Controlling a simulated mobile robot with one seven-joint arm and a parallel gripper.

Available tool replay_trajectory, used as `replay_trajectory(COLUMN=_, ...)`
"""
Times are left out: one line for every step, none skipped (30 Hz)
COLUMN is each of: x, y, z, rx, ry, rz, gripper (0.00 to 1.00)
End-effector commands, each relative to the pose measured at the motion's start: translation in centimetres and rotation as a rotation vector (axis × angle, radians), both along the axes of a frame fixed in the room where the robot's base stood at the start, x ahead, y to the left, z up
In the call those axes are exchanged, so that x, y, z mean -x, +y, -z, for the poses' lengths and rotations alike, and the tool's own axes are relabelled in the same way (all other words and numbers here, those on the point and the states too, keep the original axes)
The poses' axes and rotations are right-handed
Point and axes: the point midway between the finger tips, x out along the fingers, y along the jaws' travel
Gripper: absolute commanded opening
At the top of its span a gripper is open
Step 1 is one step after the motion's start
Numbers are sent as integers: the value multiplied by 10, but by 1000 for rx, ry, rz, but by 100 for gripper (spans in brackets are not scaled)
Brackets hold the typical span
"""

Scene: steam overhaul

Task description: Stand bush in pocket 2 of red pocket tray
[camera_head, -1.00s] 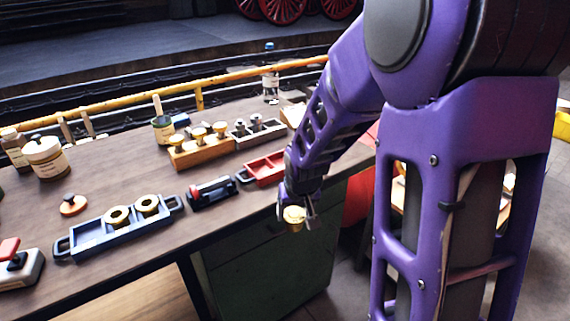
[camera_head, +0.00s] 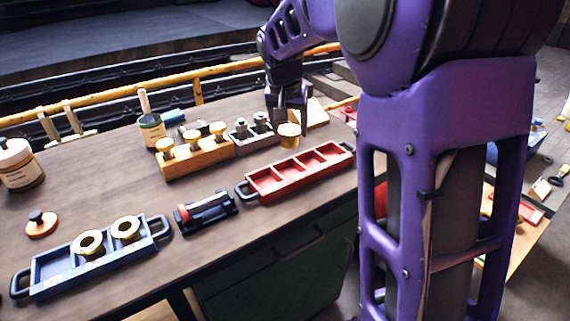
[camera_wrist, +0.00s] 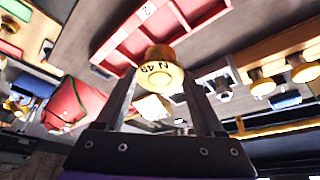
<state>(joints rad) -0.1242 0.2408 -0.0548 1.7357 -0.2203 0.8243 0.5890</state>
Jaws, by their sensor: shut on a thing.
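My gripper (camera_head: 288,106) is shut on a brass bush (camera_head: 289,136) and holds it above the bench, just behind the red pocket tray (camera_head: 249,190). In the wrist view the bush (camera_wrist: 158,76) sits between the fingertips, with dark lettering on the face toward the camera. The red tray has several pockets in a row, and those I can see are empty. It also shows beyond the bush in the wrist view (camera_wrist: 186,27), where a small white label bears what looks like a 2.
A blue tray (camera_head: 42,273) holds two brass rings at the front left. A black fixture (camera_head: 206,212) stands between the trays. A wooden block (camera_head: 200,158) with brass pieces and a grey holder (camera_head: 240,138) stand behind. A yellow rail (camera_head: 100,97) runs beyond the bench.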

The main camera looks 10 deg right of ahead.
Motion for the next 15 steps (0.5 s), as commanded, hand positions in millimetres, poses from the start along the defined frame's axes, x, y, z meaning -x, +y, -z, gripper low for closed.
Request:
replay_trajectory(x=0, y=0, z=0, rx=0, ry=-2, rz=0, gripper=0)
replay_trajectory(x=0, y=0, z=1, rx=0, ry=-2, rz=0, gripper=0)
replay_trajectory(x=0, y=0, z=6, rx=0, ry=-1, rz=-1, gripper=0)
replay_trajectory(x=0, y=0, z=11, rx=0, ry=0, rz=-1, gripper=0)
replay_trajectory(x=0, y=0, z=16, rx=0, ry=2, rz=-1, gripper=0)
replay_trajectory(x=0, y=0, z=24, rx=-1, ry=2, rz=0, gripper=0)
replay_trajectory(x=0, y=0, z=29, rx=0, ry=1, rz=0, gripper=0)
replay_trajectory(x=1, y=0, z=34, rx=-1, ry=2, rz=0, gripper=0)
replay_trajectory(x=0, y=0, z=39, rx=-1, ry=0, rz=-1, gripper=0)
replay_trajectory(x=0, y=0, z=43, rx=-1, ry=0, rz=-1, gripper=0)
replay_trajectory(x=0, y=0, z=45, rx=-1, ry=0, rz=-1, gripper=0)
replay_trajectory(x=0, y=0, z=48, rx=0, ry=-1, rz=-1, gripper=0)
replay_trajectory(x=0, y=0, z=51, rx=0, ry=-1, rz=-1, gripper=0)
replay_trajectory(x=0, y=0, z=53, rx=0, ry=-1, rz=-1, gripper=0)
replay_trajectory(x=0, y=0, z=58, rx=0, ry=0, rz=-1, gripper=0)
